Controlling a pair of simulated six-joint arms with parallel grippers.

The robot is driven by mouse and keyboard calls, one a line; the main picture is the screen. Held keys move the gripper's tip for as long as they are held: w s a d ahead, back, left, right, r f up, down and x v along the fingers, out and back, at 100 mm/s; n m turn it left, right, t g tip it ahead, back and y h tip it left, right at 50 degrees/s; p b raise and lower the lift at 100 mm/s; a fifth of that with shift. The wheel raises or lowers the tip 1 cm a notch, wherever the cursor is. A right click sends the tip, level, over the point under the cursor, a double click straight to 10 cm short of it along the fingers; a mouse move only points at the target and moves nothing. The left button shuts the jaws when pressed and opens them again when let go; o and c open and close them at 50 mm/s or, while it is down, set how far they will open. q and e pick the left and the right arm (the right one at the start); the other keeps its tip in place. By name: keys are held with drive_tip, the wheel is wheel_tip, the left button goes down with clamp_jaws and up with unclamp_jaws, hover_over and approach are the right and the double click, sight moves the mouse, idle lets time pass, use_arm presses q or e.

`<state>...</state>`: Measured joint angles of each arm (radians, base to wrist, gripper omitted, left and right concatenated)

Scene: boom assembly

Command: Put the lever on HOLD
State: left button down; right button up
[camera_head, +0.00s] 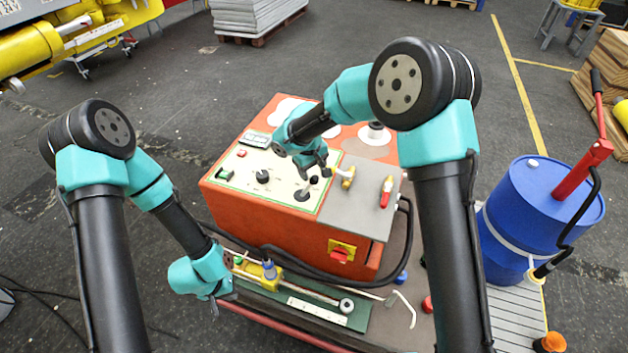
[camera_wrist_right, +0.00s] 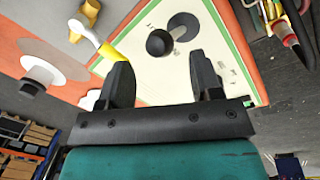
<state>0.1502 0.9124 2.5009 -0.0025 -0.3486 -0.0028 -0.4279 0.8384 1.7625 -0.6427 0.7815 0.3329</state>
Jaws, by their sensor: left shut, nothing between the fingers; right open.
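An orange console (camera_head: 290,245) stands in the middle of the head view. Its pale, green-edged panel carries two black ball-knob levers, one to the left (camera_head: 262,177) and one nearer the front (camera_head: 304,192). A yellow-ended lever (camera_head: 348,172) and a red-handled lever (camera_head: 386,190) stand on the grey part. No HOLD label is readable. My right gripper (camera_head: 318,173) is open above the panel. In the right wrist view a black ball knob (camera_wrist_right: 159,42) shows beyond and between its fingertips, not gripped. My left gripper (camera_head: 214,304) is shut and empty, low at the console's front left.
A red switch on a yellow plate (camera_head: 341,251) is on the console's front. A dark cable runs along the front, above a green tray (camera_head: 270,292) with a rod and yellow fitting. A blue drum (camera_head: 520,215) with a red pump handle stands at the right.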

sight(314, 180)
drive_tip(key=f, duration=0.5)
drive_tip(key=shift+w+d+f, duration=0.2)
drive_tip(key=shift+d+f, duration=0.05)
drive_tip(key=shift+f, duration=0.1)
clamp_jaws()
